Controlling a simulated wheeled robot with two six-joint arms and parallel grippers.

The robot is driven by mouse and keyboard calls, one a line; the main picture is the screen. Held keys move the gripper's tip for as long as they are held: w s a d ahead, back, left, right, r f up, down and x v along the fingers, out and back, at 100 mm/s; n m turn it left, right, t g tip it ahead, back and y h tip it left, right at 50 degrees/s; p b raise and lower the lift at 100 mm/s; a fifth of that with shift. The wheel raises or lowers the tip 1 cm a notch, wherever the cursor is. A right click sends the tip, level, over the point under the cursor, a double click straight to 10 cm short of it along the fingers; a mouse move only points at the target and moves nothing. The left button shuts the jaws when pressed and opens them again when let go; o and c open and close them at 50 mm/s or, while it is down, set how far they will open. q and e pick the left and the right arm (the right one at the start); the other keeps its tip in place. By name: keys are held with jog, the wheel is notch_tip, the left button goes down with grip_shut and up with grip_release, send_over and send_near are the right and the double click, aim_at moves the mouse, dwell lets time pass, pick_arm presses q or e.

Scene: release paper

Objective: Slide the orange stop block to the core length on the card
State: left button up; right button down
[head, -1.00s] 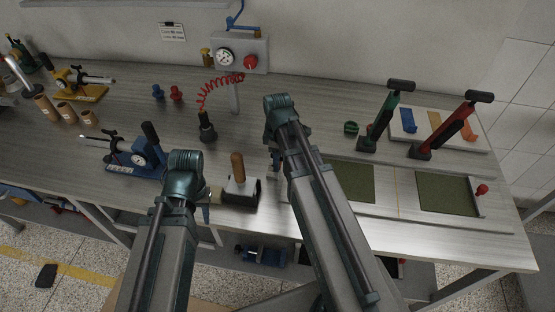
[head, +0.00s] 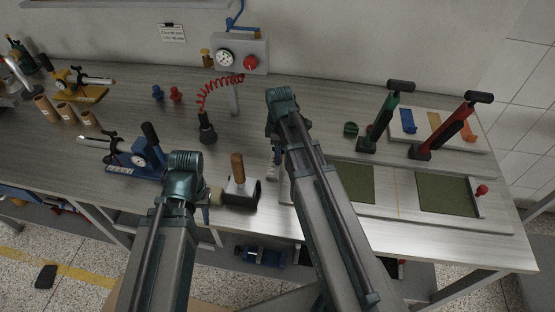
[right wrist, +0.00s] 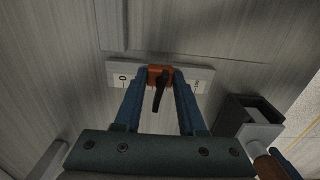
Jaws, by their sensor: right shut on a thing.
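The orange stop block (right wrist: 158,73) sits on a pale scale bar (right wrist: 200,77) with a 0 mark at its left part, in the right wrist view. A black lever (right wrist: 160,93) projects from the block. My right gripper (right wrist: 159,78) is shut on the block, with a blue finger on each side. In the head view my right gripper (head: 274,160) is low over the bench, and the block is hidden there. My left gripper (head: 210,200) is near the bench's front edge; its fingers are unclear. The card (head: 172,33) hangs on the back wall; its text is too small to read.
A dark block with a wooden handle (head: 238,180) stands between my grippers. A blue device (head: 140,162) is to the left. Green mats (head: 446,194) in a pale board and two levers, green (head: 385,118) and red (head: 450,128), are to the right.

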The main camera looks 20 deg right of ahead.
jog(key=w+d, duration=0.2)
jog(key=w, duration=0.1)
jog(key=shift+w, duration=0.3)
jog(key=shift+c, duration=2.4)
grip_release()
jog(key=shift+s, duration=0.1)
notch_tip(320, 180, up, 14)
jog(key=p, duration=1.3)
jog(key=shift+p, duration=0.4)
jog(key=shift+f, duration=0.15)
